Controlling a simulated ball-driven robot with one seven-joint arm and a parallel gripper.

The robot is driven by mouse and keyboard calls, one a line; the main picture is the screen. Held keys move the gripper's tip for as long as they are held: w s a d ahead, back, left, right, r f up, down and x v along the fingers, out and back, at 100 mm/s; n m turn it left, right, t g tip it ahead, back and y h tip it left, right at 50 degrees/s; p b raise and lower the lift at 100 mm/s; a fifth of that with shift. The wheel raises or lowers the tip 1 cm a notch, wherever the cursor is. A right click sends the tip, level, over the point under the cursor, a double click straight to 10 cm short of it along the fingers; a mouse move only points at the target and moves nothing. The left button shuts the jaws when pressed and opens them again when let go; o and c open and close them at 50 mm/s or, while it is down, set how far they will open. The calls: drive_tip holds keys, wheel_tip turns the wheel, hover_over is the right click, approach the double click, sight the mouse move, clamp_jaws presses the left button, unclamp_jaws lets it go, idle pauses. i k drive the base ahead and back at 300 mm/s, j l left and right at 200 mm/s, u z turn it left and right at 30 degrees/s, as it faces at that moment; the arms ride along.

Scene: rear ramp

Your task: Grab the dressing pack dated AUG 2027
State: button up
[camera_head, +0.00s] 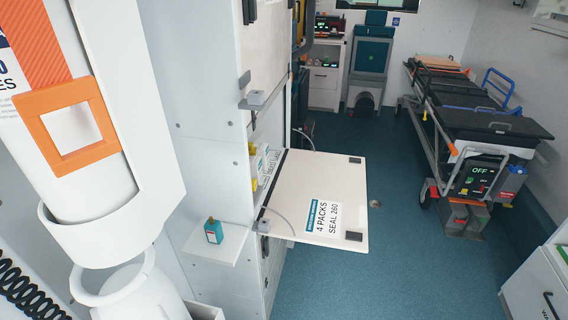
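Several small white packs with dark print (267,163) stand in an open compartment of the white cabinet (208,130), left of centre. They may be the dressing packs, but their print is too small to read, so I cannot tell which is dated AUG 2027. Yellow items (253,165) sit beside them. The cabinet side hides part of the compartment. My gripper is not in view.
A teal bottle (213,231) stands on a small white shelf (222,248). A large white cylinder with an orange strap (70,130) fills the left. A stretcher (470,105) stands at right; a teal seat (370,60) is behind.

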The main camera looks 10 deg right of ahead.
sight(262, 150)
drive_tip(key=i+l+u, duration=0.3)
drive_tip(key=i+l, duration=0.5)
drive_tip(key=l, duration=0.15)
drive_tip(key=u, duration=0.05)
